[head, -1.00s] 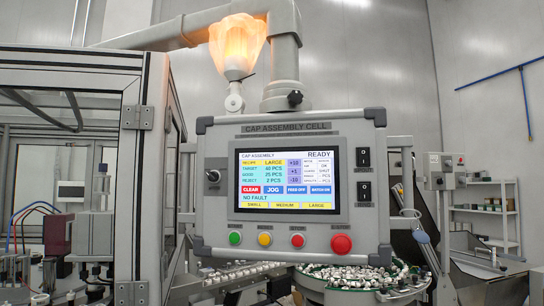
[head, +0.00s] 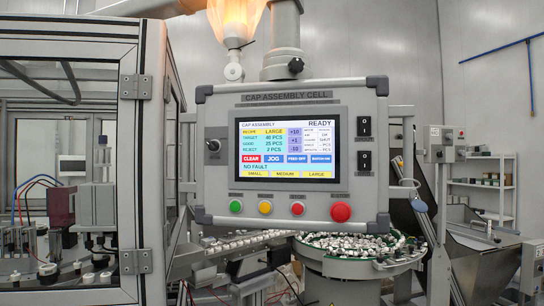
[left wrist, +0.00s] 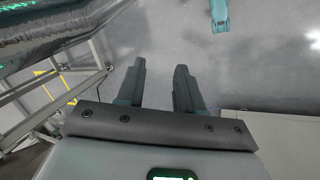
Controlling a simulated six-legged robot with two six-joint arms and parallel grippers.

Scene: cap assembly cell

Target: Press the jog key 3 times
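The control panel (head: 222,100) labelled "CAP ASSEMBLY CELL" faces me in the head view. Its screen (head: 287,174) reads READY and NO FAULT, with recipe LARGE and reject 2 PCS. The blue JOG key (head: 272,159) is on the screen between the red CLEAR key (head: 251,159) and the blue FEED OFF key (head: 296,159). My left gripper (left wrist: 160,66) shows in the left wrist view with its two fingers apart and nothing between them, over grey floor. Neither gripper shows in the head view, and the panel is not in the left wrist view.
Below the screen are green (head: 235,206), yellow (head: 265,207), red (head: 297,208) and larger red (head: 340,212) buttons. A framed glass enclosure (head: 130,60) stands left. A bowl of caps (head: 355,246) sits below the panel. A lit orange lamp (head: 238,22) hangs above.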

